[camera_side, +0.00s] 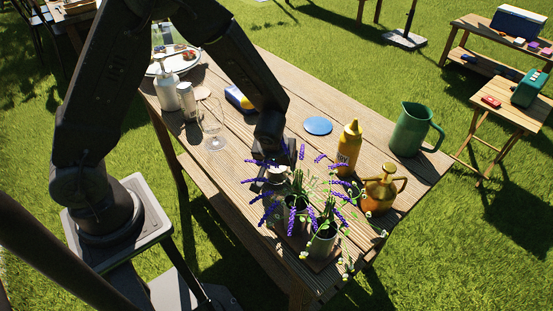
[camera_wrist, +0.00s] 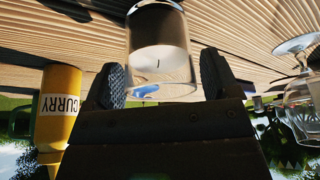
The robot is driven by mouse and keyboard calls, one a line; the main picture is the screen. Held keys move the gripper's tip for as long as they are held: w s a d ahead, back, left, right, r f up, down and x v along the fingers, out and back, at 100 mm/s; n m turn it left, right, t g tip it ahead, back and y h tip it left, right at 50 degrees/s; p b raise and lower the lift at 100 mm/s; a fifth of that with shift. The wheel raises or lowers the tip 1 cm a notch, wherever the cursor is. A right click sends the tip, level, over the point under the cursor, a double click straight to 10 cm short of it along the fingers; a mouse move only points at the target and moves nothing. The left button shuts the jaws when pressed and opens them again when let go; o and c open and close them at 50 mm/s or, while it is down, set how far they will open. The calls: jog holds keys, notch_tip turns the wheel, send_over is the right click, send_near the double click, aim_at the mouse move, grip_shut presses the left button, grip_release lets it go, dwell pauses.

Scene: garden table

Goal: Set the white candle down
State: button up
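The white candle (camera_wrist: 160,45) stands in a clear glass cylinder between the two fingers of my gripper (camera_wrist: 162,78) in the wrist view. The fingers lie close along both sides of the glass near its rim, and it looks gripped. In the side view my gripper (camera_side: 270,152) points down over the front part of the wooden table (camera_side: 235,180). The candle shows as a pale shape (camera_side: 277,174) just below it, partly behind lavender. I cannot tell whether it touches the tabletop.
Potted lavender (camera_side: 322,240) is close in front. A yellow curry bottle (camera_side: 349,146), a brass-coloured jug (camera_side: 381,190) and a green pitcher (camera_side: 412,130) stand to the right. A blue disc (camera_side: 318,125) lies behind. A stemmed glass (camera_side: 212,122) and a blue-yellow pack (camera_side: 238,98) are left.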

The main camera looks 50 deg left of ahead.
jog(key=shift+o, duration=0.7)
jog(key=shift+r, duration=0.3)
jog(key=v, duration=1.2)
jog(key=s+a+r+m+t+h, duration=0.2)
jog(key=s+r+m, duration=0.5)
jog(key=s+r, duration=0.7)
jog(key=shift+s+a+m+h, duration=0.4)
jog(key=shift+s+a, duration=0.1)
jog(key=shift+s, duration=0.1)
